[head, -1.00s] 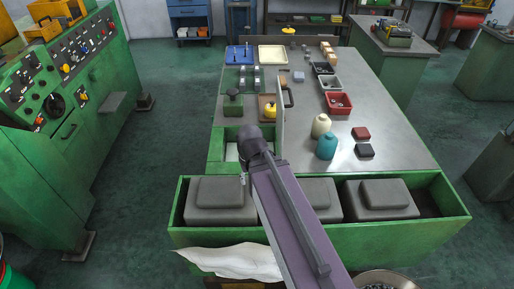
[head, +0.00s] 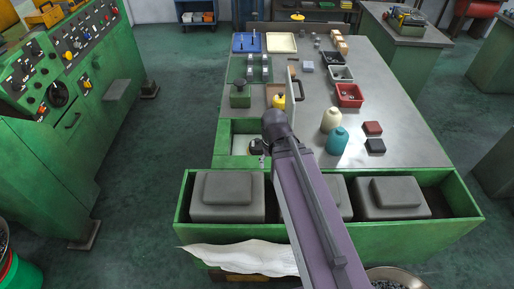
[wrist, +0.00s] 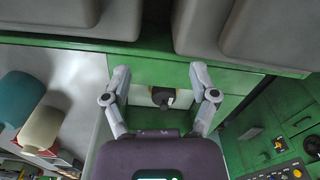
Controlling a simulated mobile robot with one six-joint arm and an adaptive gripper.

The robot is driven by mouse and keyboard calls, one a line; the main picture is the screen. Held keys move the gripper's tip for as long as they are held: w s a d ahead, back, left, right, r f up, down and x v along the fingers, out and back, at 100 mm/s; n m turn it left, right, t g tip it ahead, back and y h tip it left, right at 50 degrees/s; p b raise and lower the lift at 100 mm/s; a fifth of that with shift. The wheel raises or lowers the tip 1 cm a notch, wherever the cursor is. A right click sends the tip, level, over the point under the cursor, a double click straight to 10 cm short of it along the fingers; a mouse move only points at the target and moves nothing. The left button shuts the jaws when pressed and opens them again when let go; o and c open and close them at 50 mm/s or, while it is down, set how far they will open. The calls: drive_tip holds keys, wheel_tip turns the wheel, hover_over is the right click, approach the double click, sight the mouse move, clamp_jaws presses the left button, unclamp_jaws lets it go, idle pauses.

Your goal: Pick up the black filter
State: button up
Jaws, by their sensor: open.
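A small black round part with a pale end, which looks like the black filter (wrist: 160,96), lies in the white-floored green recess (wrist: 137,95). In the wrist view it shows between my fingers, apart from both. My gripper (wrist: 159,75) is open, with its two grey fingers spread and nothing held. In the head view a dark piece (head: 256,146) shows in the recess beside my arm, which partly covers that area.
A green trough (head: 365,232) with large grey blocks stands in front of the recess. Cream (head: 331,120) and teal (head: 337,141) bottles stand right of it. A yellow-topped piece (head: 278,101) and an upright panel stand behind.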

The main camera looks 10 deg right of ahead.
drive_tip(key=t, duration=0.1)
hover_over(257, 140)
drive_tip(key=s, duration=0.2)
drive_tip(key=shift+s+f+b, duration=0.1)
drive_tip(key=shift+f+b, duration=0.1)
drive_tip(key=shift+b, duration=0.1)
drive_tip(key=shift+f, duration=0.1)
drive_tip(key=f+b, duration=0.2)
drive_tip(key=b, duration=0.1)
drive_tip(key=f+b, duration=0.2)
drive_tip(key=f, duration=0.1)
drive_tip(key=w+f+b, duration=0.1)
drive_tip(key=f+b, duration=0.2)
drive_tip(key=shift+f+b, duration=0.2)
drive_tip(key=shift+b, duration=0.1)
drive_tip(key=f+b, duration=0.1)
drive_tip(key=w+f+b, duration=0.1)
drive_tip(key=f+b, duration=0.1)
drive_tip(key=shift+w+d+f, duration=0.1)
drive_tip(key=shift+w+f, duration=0.05)
drive_tip(key=shift+f, duration=0.05)
drive_tip(key=shift+w+f+b, duration=0.1)
drive_tip(key=shift+f+b, duration=0.75)
drive_tip(key=shift+b, duration=0.2)
